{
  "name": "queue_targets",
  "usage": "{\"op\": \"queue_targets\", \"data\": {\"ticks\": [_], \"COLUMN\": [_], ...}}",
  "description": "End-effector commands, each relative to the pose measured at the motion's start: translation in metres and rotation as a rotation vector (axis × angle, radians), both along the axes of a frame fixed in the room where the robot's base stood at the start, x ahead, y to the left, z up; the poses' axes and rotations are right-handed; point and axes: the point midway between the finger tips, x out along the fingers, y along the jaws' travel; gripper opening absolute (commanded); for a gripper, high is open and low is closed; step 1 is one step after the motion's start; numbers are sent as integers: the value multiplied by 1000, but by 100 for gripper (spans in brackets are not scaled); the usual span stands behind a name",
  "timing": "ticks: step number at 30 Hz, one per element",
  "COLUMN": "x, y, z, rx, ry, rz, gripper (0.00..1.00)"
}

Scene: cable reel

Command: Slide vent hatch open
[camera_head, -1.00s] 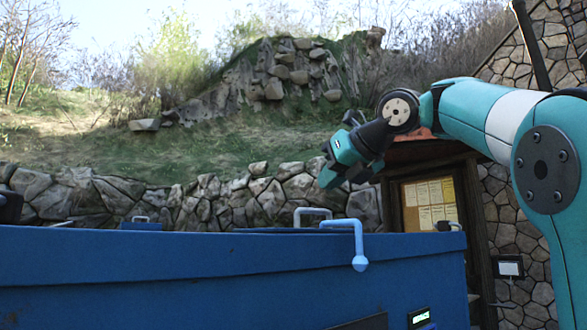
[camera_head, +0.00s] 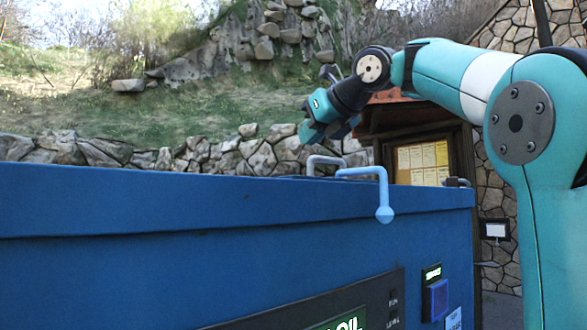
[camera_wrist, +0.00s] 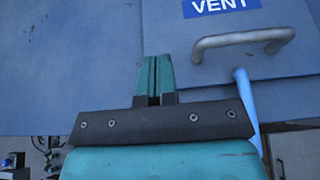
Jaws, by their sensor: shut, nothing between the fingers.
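The vent hatch (camera_wrist: 282,62) is a flat blue-grey panel in the top face of the blue cabinet (camera_wrist: 70,60). It carries a blue "VENT" label (camera_wrist: 222,4) and a grey bar handle (camera_wrist: 243,40). The handle also shows above the cabinet's top edge in the head view (camera_head: 325,160). My gripper (camera_wrist: 154,72) is shut and empty. In the wrist view its fingertips are left of the handle, over the hatch's left edge. In the head view my gripper (camera_head: 315,128) is above the cabinet top, apart from the handle. The hatch's far part is out of frame.
A light-blue bent rod with a ball end (camera_head: 383,200) hangs over the cabinet's front edge, close to the handle. The cabinet front has a control panel (camera_head: 350,312). A notice board (camera_head: 422,162) and stone wall stand behind.

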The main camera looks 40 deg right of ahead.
Motion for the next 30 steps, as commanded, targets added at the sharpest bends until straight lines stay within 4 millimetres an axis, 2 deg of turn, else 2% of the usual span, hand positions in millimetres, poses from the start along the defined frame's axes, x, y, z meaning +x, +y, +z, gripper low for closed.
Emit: {"op": "queue_targets", "data": {"ticks": [1,6,18,30], "x": [6,23,57,64], "y": [2,1,0,0], "z": [-9,-21,-45,-49], "rx": [2,0,1,-1], "ry": [2,2,0,0], "rz": [4,3,-3,-4], "gripper": [0,0,0,0]}}
